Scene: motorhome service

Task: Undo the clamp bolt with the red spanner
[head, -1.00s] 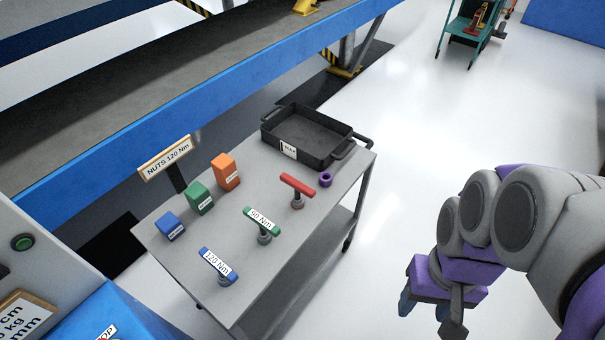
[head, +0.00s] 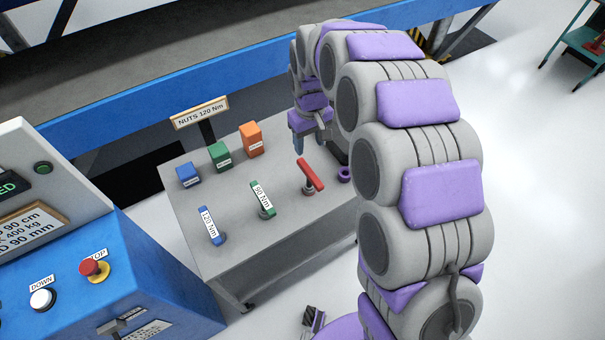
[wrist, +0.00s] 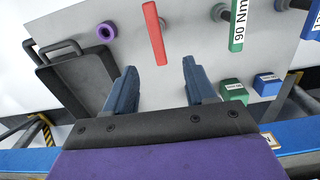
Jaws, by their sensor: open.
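The red spanner (head: 311,174) rests on a short grey post on the grey trolley top, at its right part. In the wrist view the red spanner (wrist: 154,33) lies beyond my fingertips, between their lines. My gripper (head: 306,140) is open and empty, above the trolley just behind the red spanner and apart from it. Its two blue fingers (wrist: 162,77) show in the wrist view. The clamp bolt cannot be made out in these frames.
A green spanner (head: 264,198) and a blue spanner (head: 211,225) stand left of the red one. Blue, green and orange (head: 251,138) blocks line the back. A purple ring (wrist: 106,32) lies near the black tray (wrist: 77,82). A blue control cabinet (head: 140,285) stands front left.

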